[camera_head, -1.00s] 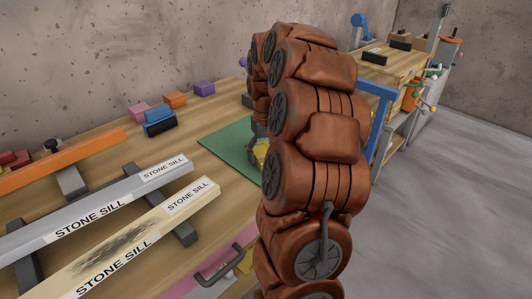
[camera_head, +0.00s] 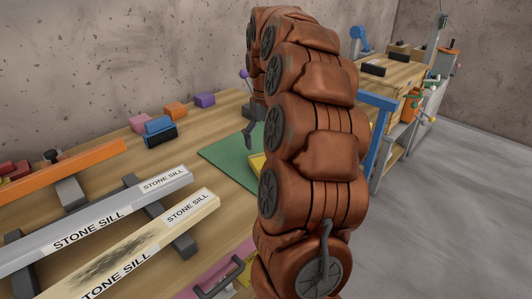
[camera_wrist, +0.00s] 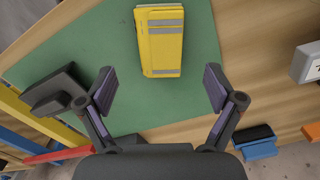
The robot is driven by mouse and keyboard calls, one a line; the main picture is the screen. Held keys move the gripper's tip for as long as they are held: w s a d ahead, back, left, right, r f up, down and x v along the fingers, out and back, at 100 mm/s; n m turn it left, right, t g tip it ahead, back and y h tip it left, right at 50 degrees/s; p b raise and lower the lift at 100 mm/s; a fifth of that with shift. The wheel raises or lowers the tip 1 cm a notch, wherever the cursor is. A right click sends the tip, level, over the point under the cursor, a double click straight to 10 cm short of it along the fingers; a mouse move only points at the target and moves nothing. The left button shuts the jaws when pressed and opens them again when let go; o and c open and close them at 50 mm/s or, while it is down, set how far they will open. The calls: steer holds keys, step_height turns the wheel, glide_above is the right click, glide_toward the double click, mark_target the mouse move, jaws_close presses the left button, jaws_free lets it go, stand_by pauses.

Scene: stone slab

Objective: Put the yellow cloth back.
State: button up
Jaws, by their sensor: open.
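The yellow cloth (camera_wrist: 162,42) lies folded flat on the green mat (camera_wrist: 195,65), with grey stripes across it. In the head view only a yellow edge of it (camera_head: 257,162) shows on the mat (camera_head: 226,148), beside my arm, which hides the rest. My gripper (camera_wrist: 160,90) is open and empty in the wrist view. Its two fingers are spread apart on the near side of the cloth, and the cloth is clear of both. In the head view one dark finger (camera_head: 249,131) shows above the mat, left of my arm.
Two stone sills (camera_head: 90,222) lie on supports on the bench's left. Small blocks, including a blue one (camera_head: 159,130) and a purple one (camera_head: 205,100), stand along the back. A dark fixture (camera_wrist: 58,90) stands left of my gripper. Open floor lies right of the bench.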

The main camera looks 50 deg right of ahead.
step_height(320, 180, up, 4)
steer(key=shift+f, duration=0.15)
steer(key=s+a+f+n+g, duration=0.1)
steer(key=s+a+f+n, duration=0.15)
steer(key=a, duration=0.75)
steer(key=s+a+f+n, duration=0.1)
steer(key=s+a, duration=0.2)
steer(key=a, duration=0.7)
steer(key=s+a+f, duration=0.3)
steer(key=s+a, duration=0.1)
steer(key=s, duration=0.2)
steer(key=s+a+f+n+g, duration=0.1)
steer(key=s+a+f, duration=0.2)
steer(key=s, duration=0.3)
steer(key=s+a+f, duration=0.3)
steer(key=s+a, duration=0.2)
steer(key=s, duration=0.1)
steer(key=shift+s+f+g, duration=0.25)
steer(key=shift+g, duration=0.05)
steer(key=shift+a, duration=0.1)
